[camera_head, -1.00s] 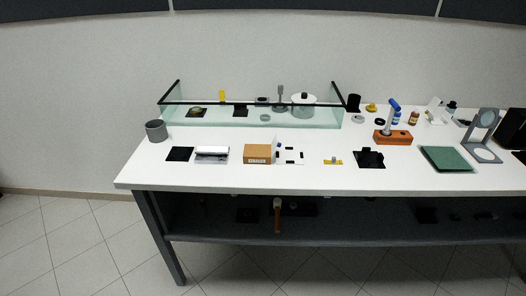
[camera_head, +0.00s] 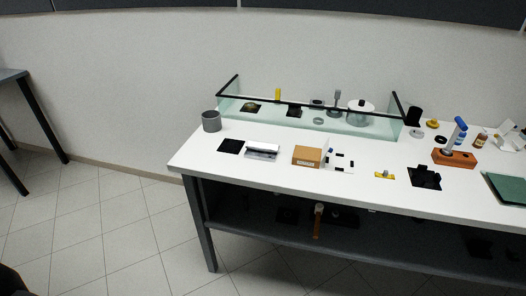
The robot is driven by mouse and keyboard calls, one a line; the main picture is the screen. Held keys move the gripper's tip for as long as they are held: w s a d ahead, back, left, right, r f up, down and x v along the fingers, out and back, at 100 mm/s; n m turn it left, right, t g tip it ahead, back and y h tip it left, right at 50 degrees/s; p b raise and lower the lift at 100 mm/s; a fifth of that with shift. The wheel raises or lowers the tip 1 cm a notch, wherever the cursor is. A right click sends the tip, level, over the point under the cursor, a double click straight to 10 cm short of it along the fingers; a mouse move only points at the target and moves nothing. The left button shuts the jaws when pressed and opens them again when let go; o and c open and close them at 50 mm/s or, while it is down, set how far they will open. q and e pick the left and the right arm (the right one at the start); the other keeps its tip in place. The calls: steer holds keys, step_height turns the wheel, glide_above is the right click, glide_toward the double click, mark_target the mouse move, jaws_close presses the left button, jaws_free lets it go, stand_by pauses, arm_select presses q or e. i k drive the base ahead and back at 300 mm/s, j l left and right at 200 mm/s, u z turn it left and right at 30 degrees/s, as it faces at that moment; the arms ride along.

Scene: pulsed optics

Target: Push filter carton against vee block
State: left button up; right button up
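A brown carton (camera_head: 307,156), which looks like the filter carton, sits on the white bench top near its front edge. A silver-grey block (camera_head: 262,151) lies to its left and may be the vee block, though its shape is too small to be sure. A strip of bare white table separates the two. Neither of my grippers is in view.
A black square (camera_head: 230,146) and a grey cup (camera_head: 211,121) are left of the silver block. A glass-walled enclosure (camera_head: 330,127) stands behind. White pieces with dark marks (camera_head: 341,161) lie close right of the carton. An orange block (camera_head: 453,158) is farther right.

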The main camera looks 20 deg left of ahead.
mark_target(302, 156)
steer(key=i+j+z, duration=0.4)
steer(key=j+z, duration=0.15)
steer(key=i+j+z, duration=0.15)
steer(key=j+z, duration=0.45)
steer(key=j, duration=0.2)
steer(key=i, duration=0.05)
